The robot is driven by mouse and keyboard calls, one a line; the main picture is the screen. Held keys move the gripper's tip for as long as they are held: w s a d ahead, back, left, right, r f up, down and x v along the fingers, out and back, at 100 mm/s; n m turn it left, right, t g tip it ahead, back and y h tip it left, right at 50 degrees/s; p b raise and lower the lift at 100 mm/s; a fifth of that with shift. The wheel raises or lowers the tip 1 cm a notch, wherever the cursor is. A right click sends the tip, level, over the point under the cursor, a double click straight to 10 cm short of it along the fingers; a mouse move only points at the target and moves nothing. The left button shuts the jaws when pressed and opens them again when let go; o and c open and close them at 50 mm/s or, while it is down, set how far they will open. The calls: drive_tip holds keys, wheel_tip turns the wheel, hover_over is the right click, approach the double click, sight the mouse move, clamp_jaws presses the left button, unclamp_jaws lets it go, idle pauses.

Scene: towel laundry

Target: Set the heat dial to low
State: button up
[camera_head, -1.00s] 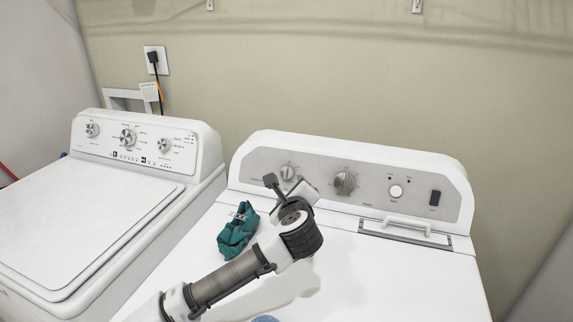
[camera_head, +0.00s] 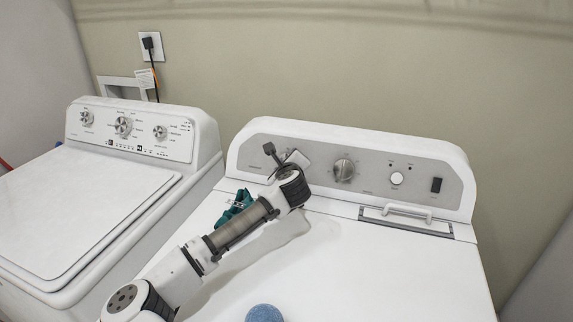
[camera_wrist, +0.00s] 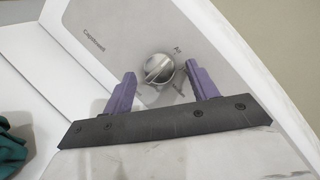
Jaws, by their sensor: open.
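The dryer's control panel (camera_head: 402,163) has a grey left dial and a larger middle dial (camera_head: 344,170). The left dial is hidden behind my wrist in the head view. In the wrist view a round silver dial (camera_wrist: 158,68) with a raised grip bar lies between the two purple fingers of my gripper (camera_wrist: 162,74). The fingers are apart, one on each side of the dial; I see no clear contact. The bar is tilted, its upper end to the right. Small print around it is mostly unreadable. In the head view my gripper's fingers are hidden by the wrist at the panel.
A teal cloth (camera_head: 232,208) lies on the dryer top left of my arm and shows at the wrist view's left edge (camera_wrist: 12,150). A blue ball (camera_head: 264,313) sits at the front. A washer (camera_head: 90,195) stands left. The dryer top's right side is clear.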

drive_tip(key=shift+w, duration=0.3)
drive_tip(key=shift+c, duration=0.5)
drive_tip(key=c, duration=0.9)
drive_tip(key=shift+o, duration=0.2)
drive_tip(key=shift+f, duration=0.1)
drive_tip(key=shift+m+b, duration=0.3)
drive_tip(key=shift+m, duration=0.1)
drive_tip(key=m, duration=0.1)
drive_tip(key=m+t+h+b, duration=0.1)
drive_tip(key=m, duration=0.1)
drive_tip(key=shift+a+f, duration=0.2)
drive_tip(key=m+h, duration=0.1)
drive_tip(key=m, duration=0.2)
drive_tip(key=m+t+h+b, duration=0.1)
drive_tip(key=m+h, duration=0.1)
drive_tip(key=m, duration=0.2)
drive_tip(key=shift+a+m, duration=0.2)
drive_tip(key=shift+m, duration=0.1)
